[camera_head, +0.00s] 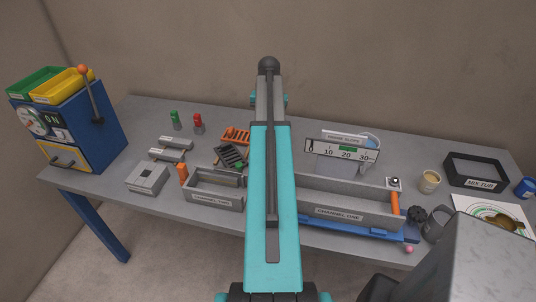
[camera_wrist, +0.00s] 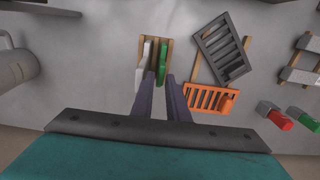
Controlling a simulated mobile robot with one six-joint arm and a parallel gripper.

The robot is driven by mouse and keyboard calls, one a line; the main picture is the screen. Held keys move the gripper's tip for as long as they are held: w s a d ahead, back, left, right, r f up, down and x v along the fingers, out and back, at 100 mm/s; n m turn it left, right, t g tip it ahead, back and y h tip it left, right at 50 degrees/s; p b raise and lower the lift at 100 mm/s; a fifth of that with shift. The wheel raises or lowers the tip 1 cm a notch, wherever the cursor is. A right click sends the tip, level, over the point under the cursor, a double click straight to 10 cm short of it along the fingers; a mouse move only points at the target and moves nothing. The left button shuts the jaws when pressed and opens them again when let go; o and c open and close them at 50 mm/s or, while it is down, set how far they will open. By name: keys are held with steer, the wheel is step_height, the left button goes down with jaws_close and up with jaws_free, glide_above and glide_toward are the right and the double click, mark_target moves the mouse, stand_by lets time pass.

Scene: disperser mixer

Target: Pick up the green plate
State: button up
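The green plate (camera_wrist: 163,62) is seen edge-on in the wrist view, standing in a small wooden rack (camera_wrist: 170,45) beside a white plate (camera_wrist: 146,54). In the head view my arm covers the area where the rack would be. My gripper (camera_wrist: 160,84) shows in the wrist view as two purple-grey fingers with a gap between the tips. The near end of the green plate lies at about this gap. I cannot tell whether either finger touches it.
A dark slotted grid (camera_wrist: 222,48) and an orange slotted tray (camera_wrist: 208,98) lie right of the rack. Red (camera_wrist: 280,120) and green (camera_wrist: 304,118) handled pieces lie farther right. A grey rounded object (camera_wrist: 14,66) is at the left edge.

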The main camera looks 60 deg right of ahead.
steer(key=shift+f+b, duration=0.8)
steer(key=shift+f, duration=0.9)
steer(key=shift+f, duration=0.15)
steer(key=shift+f+b, duration=1.75)
steer(key=shift+f, duration=0.85)
jaws_close()
steer(key=shift+r, duration=0.1)
step_height(320, 180, up, 18)
steer(key=p, duration=1)
steer(key=shift+p, duration=0.35)
